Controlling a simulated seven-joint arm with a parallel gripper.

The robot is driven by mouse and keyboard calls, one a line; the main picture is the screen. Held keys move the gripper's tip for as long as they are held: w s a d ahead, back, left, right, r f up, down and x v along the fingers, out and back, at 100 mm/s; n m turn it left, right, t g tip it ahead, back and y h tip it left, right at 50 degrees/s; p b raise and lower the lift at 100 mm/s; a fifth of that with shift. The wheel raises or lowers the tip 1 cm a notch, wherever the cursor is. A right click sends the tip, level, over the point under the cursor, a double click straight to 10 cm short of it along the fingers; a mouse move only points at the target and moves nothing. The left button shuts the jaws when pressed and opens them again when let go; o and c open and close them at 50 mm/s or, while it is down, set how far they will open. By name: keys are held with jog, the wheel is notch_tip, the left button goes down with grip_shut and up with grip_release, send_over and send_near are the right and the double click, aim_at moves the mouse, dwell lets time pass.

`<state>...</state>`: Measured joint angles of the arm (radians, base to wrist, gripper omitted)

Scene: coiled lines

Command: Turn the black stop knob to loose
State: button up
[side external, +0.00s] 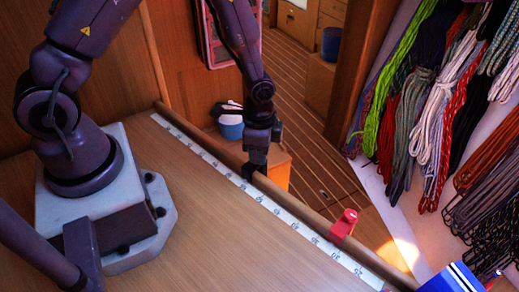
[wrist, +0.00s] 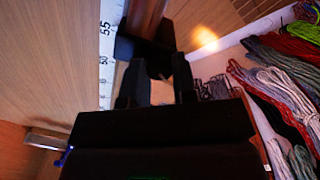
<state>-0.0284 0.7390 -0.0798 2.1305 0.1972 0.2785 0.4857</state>
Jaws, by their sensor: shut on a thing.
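The black stop (side external: 247,171) sits on the wooden rail at the table's edge, directly below my gripper (side external: 257,160). It also shows in the wrist view (wrist: 140,48), around the rail and just beyond my fingertips. My gripper (wrist: 157,82) points down, with its two dark fingers on either side of the black knob, shut on it. The knob is mostly hidden between the dark fingers, and its turn angle cannot be made out.
A red stop (side external: 343,226) with a knob sits farther along the wooden rail (side external: 300,205). A white measuring strip (side external: 270,205) runs beside the rail. Coiled lines (side external: 430,110) hang at the right. A blue box (side external: 452,282) stands at bottom right. The tabletop is otherwise clear.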

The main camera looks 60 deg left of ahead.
jog(key=n, duration=0.4)
jog(key=shift+n, duration=2.2)
jog(key=o, duration=0.9)
jog(key=shift+o, duration=0.2)
jog(key=shift+r, duration=0.1)
notch_tip(320, 180, up, 13)
